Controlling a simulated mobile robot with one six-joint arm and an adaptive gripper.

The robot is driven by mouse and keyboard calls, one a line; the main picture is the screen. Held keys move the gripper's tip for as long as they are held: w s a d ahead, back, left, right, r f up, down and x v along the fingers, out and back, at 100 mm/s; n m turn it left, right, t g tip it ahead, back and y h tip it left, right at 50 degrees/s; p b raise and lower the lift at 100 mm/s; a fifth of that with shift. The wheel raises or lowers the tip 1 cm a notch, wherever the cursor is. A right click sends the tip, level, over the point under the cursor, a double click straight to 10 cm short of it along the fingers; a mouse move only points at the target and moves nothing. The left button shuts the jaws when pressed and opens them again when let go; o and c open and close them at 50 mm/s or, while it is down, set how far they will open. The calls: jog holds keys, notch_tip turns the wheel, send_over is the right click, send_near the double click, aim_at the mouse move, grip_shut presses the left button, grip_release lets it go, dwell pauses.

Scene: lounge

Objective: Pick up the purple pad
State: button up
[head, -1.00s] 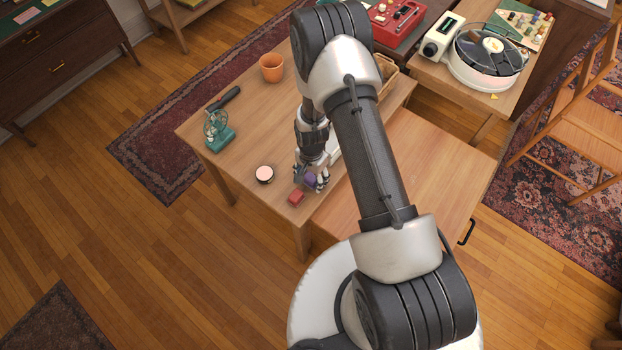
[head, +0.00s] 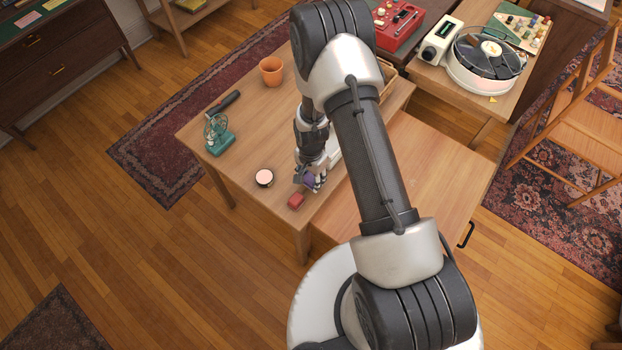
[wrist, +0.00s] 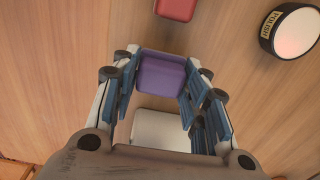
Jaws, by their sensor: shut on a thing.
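The purple pad (wrist: 161,82) is a small rounded block between the two blue-lined fingers of my gripper (wrist: 160,88) in the wrist view. The fingers are shut on its left and right sides. In the head view the purple pad (head: 308,180) shows at the end of my gripper (head: 309,179), over the front part of the wooden table (head: 235,172). My gripper hides part of the pad there. I cannot tell for sure whether the pad is clear of the table top.
A red block (head: 296,201) lies just in front of the gripper, and a round polish tin (head: 264,177) lies to its left. A pale block (wrist: 160,130) is close by the pad. A small green fan (head: 218,134) and an orange pot (head: 271,70) stand farther back.

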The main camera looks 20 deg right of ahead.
aim_at(311, 177)
notch_tip(311, 177, up, 18)
jog(key=p, duration=0.4)
